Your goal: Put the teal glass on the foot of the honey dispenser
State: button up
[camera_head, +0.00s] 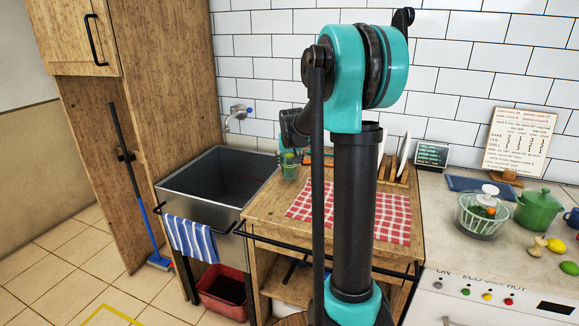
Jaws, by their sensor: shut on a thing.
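A small greenish, see-through glass (289,171), which I take for the teal glass, shows at the left back of the wooden counter, beside the sink. My gripper (288,154) is small and partly hidden at the end of my dark wrist, right at the top of this glass. It appears shut on it. I cannot tell whether the glass touches the counter. I cannot make out the honey dispenser or its foot; my arm covers the middle of the counter.
The sink (216,176) lies to the left. A red checked cloth (393,219) covers much of the wooden counter (263,212). A plate rack (399,173) stands behind. A colander (481,217) and a green pot (538,210) stand at right.

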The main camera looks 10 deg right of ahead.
jog(key=shift+f, duration=1)
jog(key=shift+f, duration=0.15)
jog(key=o, duration=1.3)
